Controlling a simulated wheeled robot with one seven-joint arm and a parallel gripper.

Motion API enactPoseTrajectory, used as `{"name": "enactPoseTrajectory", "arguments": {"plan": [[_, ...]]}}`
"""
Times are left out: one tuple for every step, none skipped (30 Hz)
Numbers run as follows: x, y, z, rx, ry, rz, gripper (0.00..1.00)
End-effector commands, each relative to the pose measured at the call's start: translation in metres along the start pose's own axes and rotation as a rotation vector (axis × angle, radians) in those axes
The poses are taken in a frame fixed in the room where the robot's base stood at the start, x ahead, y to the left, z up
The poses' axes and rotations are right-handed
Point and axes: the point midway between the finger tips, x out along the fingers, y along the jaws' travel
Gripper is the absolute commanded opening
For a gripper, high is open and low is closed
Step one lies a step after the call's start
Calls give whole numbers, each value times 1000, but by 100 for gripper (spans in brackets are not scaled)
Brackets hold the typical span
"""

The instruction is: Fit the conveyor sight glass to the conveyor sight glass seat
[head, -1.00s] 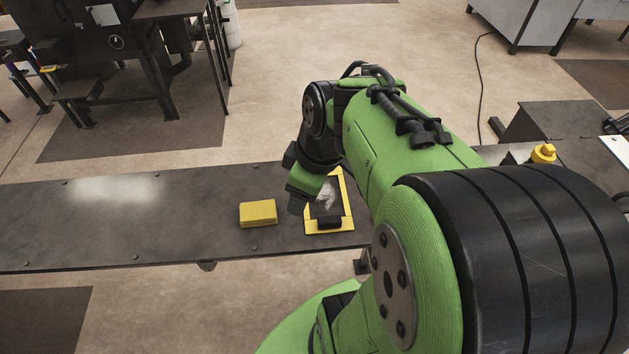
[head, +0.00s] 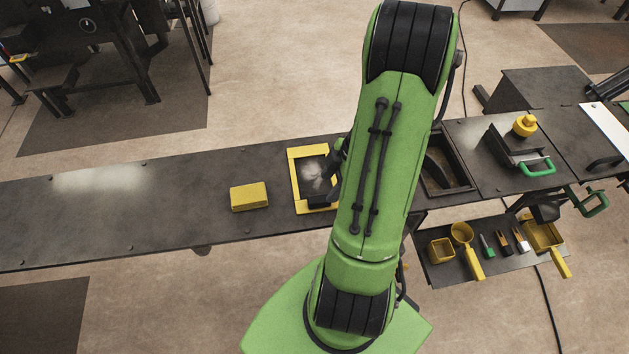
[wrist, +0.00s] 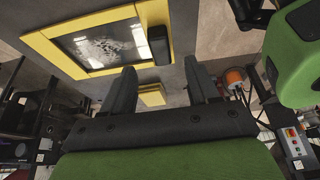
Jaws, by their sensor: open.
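The sight glass, a yellow-framed pane (head: 294,178) with a smudged white patch and a black block-shaped handle, lies on the long dark bench, left of my arm in the head view. In the wrist view the sight glass (wrist: 88,62) is at upper left, its black handle (wrist: 148,51) just beyond my fingers. My gripper (wrist: 160,88) is open, with nothing between its fingertips. In the head view my arm hides most of the gripper. A dark rimmed opening (head: 462,172) lies right of my arm, partly hidden; I cannot tell if it is the seat.
A yellow block (head: 249,196) lies left of the glass. A hatch with a green handle (head: 537,168) and a yellow knob (head: 525,125) stand at right. A lower shelf (head: 440,272) holds yellow scoops and small tools. The bench's left stretch is clear.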

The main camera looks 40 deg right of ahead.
Motion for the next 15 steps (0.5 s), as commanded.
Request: {"name": "enactPoseTrajectory", "arguments": {"plan": [[7, -1, 0, 0, 1, -3, 60], [9, 0, 0, 0, 0, -2, 60], [13, -1, 0, 0, 0, -2, 60], [17, -1, 0, 0, 0, -3, 60], [22, -1, 0, 1, 1, -5, 60], [30, -2, -1, 1, 1, -6, 60], [37, -2, -1, 1, 2, -6, 60], [43, -2, -1, 1, 2, -7, 60], [50, -1, -1, 0, 2, -5, 60], [54, -1, -1, 1, 1, -4, 60], [58, -1, -1, 1, 0, -3, 60], [61, -1, 0, 1, -1, -2, 60], [62, -1, 0, 1, -1, -1, 60], [63, 0, 0, 1, -2, -1, 60], [63, 0, 0, 1, -2, 0, 60]]}}
